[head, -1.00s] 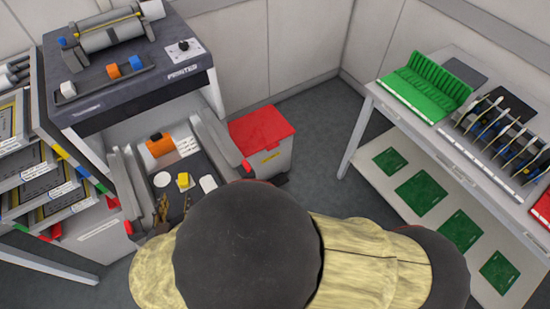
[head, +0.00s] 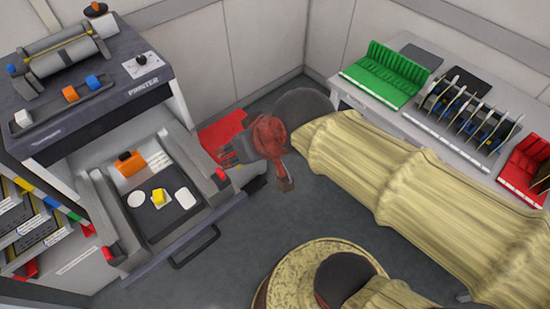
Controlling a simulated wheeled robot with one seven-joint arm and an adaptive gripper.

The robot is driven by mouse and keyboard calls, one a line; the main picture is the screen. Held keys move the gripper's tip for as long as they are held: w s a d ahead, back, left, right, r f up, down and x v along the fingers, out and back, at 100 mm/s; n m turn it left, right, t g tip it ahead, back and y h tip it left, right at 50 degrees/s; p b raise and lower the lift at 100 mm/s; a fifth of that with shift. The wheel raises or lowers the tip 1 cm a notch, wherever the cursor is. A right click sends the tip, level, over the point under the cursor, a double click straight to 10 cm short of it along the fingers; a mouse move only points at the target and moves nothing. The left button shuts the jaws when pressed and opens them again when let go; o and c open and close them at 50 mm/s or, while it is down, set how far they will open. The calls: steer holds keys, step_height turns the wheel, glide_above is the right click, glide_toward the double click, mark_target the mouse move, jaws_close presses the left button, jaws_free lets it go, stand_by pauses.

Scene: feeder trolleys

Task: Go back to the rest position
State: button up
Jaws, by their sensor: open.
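My gripper (head: 254,170) hangs from its reddish wrist near the middle of the head view, just right of the open printer drawer (head: 194,234). Its fingers are spread apart and I see nothing between them. My arm, in a pale yellow cover, reaches in from the right and bends at a dark joint. The gripper is apart from the drawer's contents. It partly covers the red-topped bin behind it.
At right, a table (head: 401,41) bears a green rack (head: 385,73), a board rack (head: 466,108) and a red box (head: 527,165). Grey floor lies between.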

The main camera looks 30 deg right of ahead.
steer(key=s+d+m+g+h, duration=0.1)
steer(key=s+d+h, duration=0.1)
steer(key=s+d, duration=0.4)
steer(key=shift+d+f, duration=0.3)
steer(key=shift+d, duration=0.3)
